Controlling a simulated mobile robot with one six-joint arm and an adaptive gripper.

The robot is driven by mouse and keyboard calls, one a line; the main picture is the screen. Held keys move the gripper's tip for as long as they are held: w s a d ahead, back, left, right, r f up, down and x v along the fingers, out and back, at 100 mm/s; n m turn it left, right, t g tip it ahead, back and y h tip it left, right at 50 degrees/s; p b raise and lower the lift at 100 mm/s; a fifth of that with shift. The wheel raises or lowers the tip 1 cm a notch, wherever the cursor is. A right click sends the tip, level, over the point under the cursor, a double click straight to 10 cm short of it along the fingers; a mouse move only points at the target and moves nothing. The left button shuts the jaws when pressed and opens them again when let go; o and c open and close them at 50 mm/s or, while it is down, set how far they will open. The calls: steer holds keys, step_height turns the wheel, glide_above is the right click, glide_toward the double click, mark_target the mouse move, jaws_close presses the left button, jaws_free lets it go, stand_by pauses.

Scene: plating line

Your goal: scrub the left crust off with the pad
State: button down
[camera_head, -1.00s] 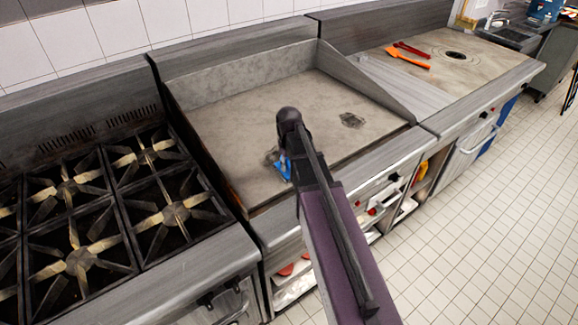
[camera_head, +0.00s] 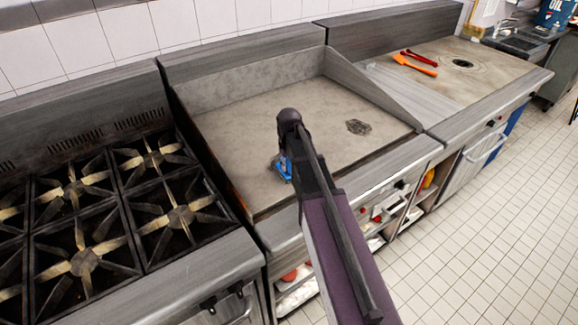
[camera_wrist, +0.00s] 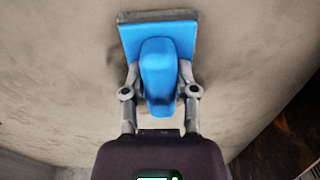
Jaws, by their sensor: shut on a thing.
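My gripper (camera_wrist: 160,95) is shut on the handle of a blue scrub pad (camera_wrist: 158,70), also seen in the head view (camera_head: 284,168). The pad's grey scrubbing side faces down on the griddle plate (camera_head: 250,115), apparently touching it. The left crust is mostly hidden by the pad and my arm; only a faint dark smudge (camera_wrist: 113,55) shows left of the pad in the wrist view. A second dark crust (camera_head: 358,127) lies farther right on the plate, clear of the pad.
The griddle has raised walls at the back and right side. A burner range (camera_head: 110,210) stands on the left. Red tongs (camera_head: 418,57) and an orange spatula (camera_head: 415,66) lie on the right-hand counter. The plate between the pad and the right crust is free.

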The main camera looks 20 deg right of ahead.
steer(key=shift+w+a, duration=0.3)
steer(key=shift+w, duration=0.65)
steer(key=shift+w+a, duration=0.3)
steer(key=shift+w, duration=0.65)
steer(key=shift+w, duration=0.1)
steer(key=shift+w+a, duration=0.3)
steer(key=shift+w, duration=0.5)
steer(key=shift+w+a, duration=0.25)
steer(key=shift+w, duration=0.65)
steer(key=shift+w+a, duration=0.35)
steer(key=shift+w, duration=0.55)
steer(key=shift+w+a, duration=0.3)
steer(key=shift+w, duration=0.55)
steer(key=shift+d, duration=0.1)
steer(key=shift+w+d, duration=0.35)
steer(key=shift+d, duration=0.35)
